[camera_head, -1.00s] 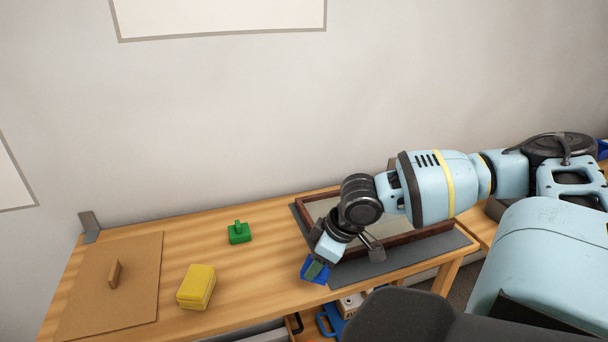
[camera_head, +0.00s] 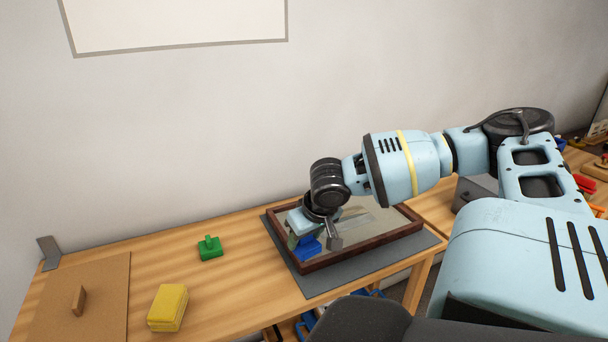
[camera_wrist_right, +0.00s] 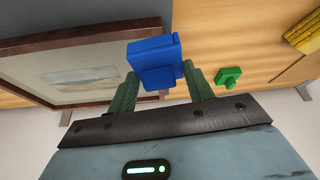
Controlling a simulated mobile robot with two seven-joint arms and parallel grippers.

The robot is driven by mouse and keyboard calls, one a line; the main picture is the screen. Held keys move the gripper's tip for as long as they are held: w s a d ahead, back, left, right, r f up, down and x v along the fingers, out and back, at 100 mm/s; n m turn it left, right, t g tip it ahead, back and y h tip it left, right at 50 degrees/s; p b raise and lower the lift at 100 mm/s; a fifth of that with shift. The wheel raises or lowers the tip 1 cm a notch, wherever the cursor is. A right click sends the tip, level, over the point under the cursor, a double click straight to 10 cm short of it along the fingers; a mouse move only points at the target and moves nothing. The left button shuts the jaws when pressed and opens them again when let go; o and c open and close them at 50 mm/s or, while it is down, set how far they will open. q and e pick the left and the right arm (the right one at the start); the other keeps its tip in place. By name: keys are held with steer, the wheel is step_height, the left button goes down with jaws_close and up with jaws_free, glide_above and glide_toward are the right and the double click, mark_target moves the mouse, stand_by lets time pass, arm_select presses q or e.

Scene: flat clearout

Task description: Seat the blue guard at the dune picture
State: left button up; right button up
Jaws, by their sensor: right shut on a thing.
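The dune picture lies flat, with a dark red-brown frame (camera_head: 385,243) around a pale print. In the right wrist view its frame (camera_wrist_right: 40,44) and print (camera_wrist_right: 82,76) fill the left side. My right gripper (camera_head: 306,238) is shut on the blue guard (camera_head: 309,249). The wrist view shows the guard (camera_wrist_right: 153,52) between the green fingers of this gripper (camera_wrist_right: 160,82). In the head view the guard appears over the left part of the picture, inside the frame's outline. I cannot tell whether it touches the frame. My left gripper is not in view.
A grey mat (camera_head: 318,285) lies under the picture. A green guard-like piece (camera_head: 210,248) and a yellow block (camera_head: 167,307) sit left on the wooden table. A brown board with a handle (camera_head: 105,290) lies at far left. Bare wood (camera_head: 240,280) separates the pieces from the mat.

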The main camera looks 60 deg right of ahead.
mark_target(306, 244)
steer(key=shift+w+d+r+m, duration=0.2)
steer(key=shift+d+r+m, duration=0.1)
steer(key=shift+d+m, duration=0.25)
steer(key=shift+w+d+r+m, duration=0.1)
steer(key=shift+w+r+m, duration=0.1)
steer(key=shift+m, duration=0.15)
steer(key=shift+h, duration=0.3)
steer(key=shift+f+b, duration=0.55)
steer(key=shift+f, duration=0.65)
steer(key=shift+f+b, duration=0.65)
steer(key=shift+f, duration=0.65)
steer(key=shift+f+b, duration=0.65)
steer(key=shift+f, duration=0.7)
